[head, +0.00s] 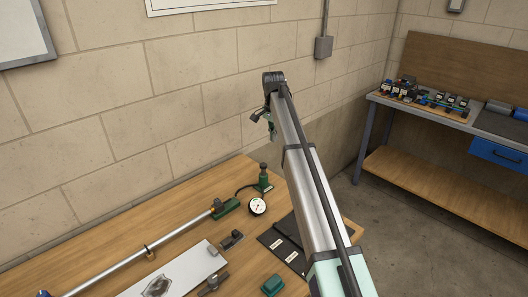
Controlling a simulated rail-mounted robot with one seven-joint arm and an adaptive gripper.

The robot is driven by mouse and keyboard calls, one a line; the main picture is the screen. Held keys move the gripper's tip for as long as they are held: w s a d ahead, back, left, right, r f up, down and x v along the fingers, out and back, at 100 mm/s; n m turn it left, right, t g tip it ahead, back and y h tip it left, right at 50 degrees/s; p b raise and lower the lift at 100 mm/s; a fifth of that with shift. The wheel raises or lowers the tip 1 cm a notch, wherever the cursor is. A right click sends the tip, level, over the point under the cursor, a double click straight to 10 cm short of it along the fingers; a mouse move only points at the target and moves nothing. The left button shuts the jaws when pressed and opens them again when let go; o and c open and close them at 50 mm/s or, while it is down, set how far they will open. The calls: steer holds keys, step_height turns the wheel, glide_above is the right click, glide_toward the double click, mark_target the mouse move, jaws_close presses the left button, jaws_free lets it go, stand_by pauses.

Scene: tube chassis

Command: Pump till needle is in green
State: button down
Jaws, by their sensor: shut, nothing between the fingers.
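A round white dial gauge (257,207) with a dark rim lies on the wooden workbench (185,206). Its needle and any green zone are too small to read. A small green pump-like body (264,179) with a dark top stands just behind the gauge, near the wall, with a dark hose beside it. A long metal tube (150,247) runs across the bench to a green block (226,207). My gripper (271,130) hangs small and partly hidden at the end of my raised arm, above the pump and apart from it. It is shut and holds nothing.
A pale plate (183,270), dark clamps (231,240), black labelled panels (283,243) and a green box (272,285) lie toward the front. The block wall stands close behind. A second bench (450,125) with parts stands right, across open floor.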

step_height(320, 180, up, 3)
glide_above(263, 164)
steer(key=shift+s, duration=0.1)
steer(key=shift+f+p, duration=0.1)
steer(key=shift+p, duration=0.2)
step_height(263, 164, down, 14)
steer(key=p, duration=0.4)
steer(key=shift+r, duration=0.2)
steer(key=shift+f, duration=0.1)
steer(key=shift+f, duration=0.1)
